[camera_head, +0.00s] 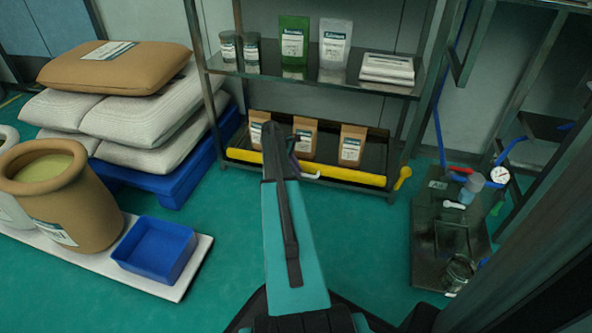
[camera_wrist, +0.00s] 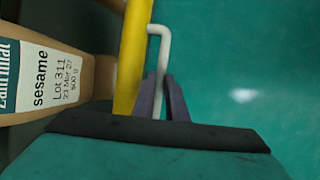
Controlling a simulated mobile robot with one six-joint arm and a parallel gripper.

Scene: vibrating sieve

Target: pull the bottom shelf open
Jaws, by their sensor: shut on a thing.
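The bottom shelf (camera_head: 262,151) is a dark tray low in the metal rack, with a yellow front bar (camera_head: 340,176) and several brown paper bags standing on it. A pale handle (camera_head: 310,175) sticks out from the front of the bar. My gripper (camera_wrist: 167,99) is shut on the handle (camera_wrist: 161,40) in the wrist view, with one finger on each side of it. The yellow bar (camera_wrist: 133,55) runs just left of the fingers there. In the head view my arm hides part of the bar and bags.
The upper shelf (camera_head: 300,82) holds jars, pouches and a stack of packets. A blue pallet (camera_head: 170,185) with sacks stands left of the rack. A blue bin (camera_head: 155,248) and barrel (camera_head: 65,195) stand at left. A dark equipment stand (camera_head: 425,240) is at right. Green floor before the shelf is clear.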

